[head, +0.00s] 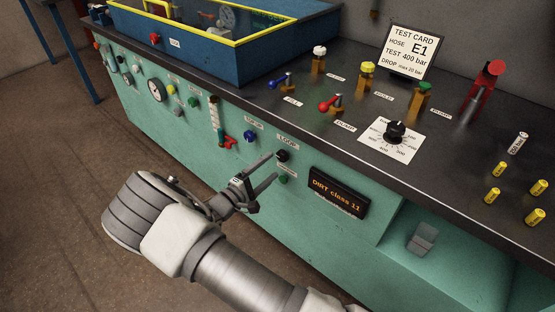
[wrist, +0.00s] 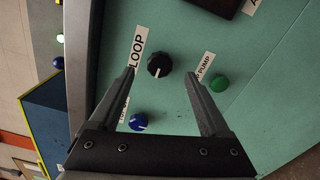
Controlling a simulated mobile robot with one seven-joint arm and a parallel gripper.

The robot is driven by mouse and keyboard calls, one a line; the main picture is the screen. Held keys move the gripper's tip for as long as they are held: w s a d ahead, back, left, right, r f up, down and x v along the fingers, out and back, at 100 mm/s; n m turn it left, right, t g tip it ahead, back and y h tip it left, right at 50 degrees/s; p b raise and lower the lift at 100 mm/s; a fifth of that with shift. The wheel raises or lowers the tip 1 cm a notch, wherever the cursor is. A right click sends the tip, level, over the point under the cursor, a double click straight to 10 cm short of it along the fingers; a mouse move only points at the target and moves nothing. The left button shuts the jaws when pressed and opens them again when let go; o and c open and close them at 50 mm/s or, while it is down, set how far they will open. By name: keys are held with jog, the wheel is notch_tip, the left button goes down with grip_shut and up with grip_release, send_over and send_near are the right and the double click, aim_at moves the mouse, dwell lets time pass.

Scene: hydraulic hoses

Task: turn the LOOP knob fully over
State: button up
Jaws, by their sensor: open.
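The LOOP knob (wrist: 159,65) is a round black knob on the green front panel, with a pale pointer mark on it. In the wrist view it lies between and just beyond my two open fingertips, apart from both. The LOOP label (wrist: 137,47) is beside it. In the head view the knob (head: 282,156) is below its label, close to the tips of my gripper (head: 268,170). My gripper (wrist: 160,82) is open and empty, with its fingers pointing at the panel.
A green button (wrist: 219,83) labelled PUMP is close to one fingertip. A blue knob (wrist: 138,122) is on the other side. A DIRT class display (head: 338,193) is right of the knob. The bench top (head: 330,140) above carries valves and a test card (head: 411,50).

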jog(key=p+v, duration=0.1)
jog(key=v, duration=1.1)
jog(key=shift+s+a, duration=0.1)
jog(key=s+d+r+m+g+y, duration=0.3)
jog(key=d+r+m+g, duration=0.3)
jog(key=d+r, duration=0.45)
jog(key=s+d+r+m+g+y, duration=0.2)
jog(key=s+d+r+m+g, duration=0.2)
jog(key=d+r+g, duration=0.6)
jog(key=s+d+r+m+t+y, duration=0.3)
jog(key=s+d+r+t+y, duration=0.4)
jog(key=s, duration=0.5)
notch_tip(320, 180, up, 17)
jog(key=h+p, duration=0.1)
jog(key=p, duration=1.5)
jog(key=shift+r, duration=0.25)
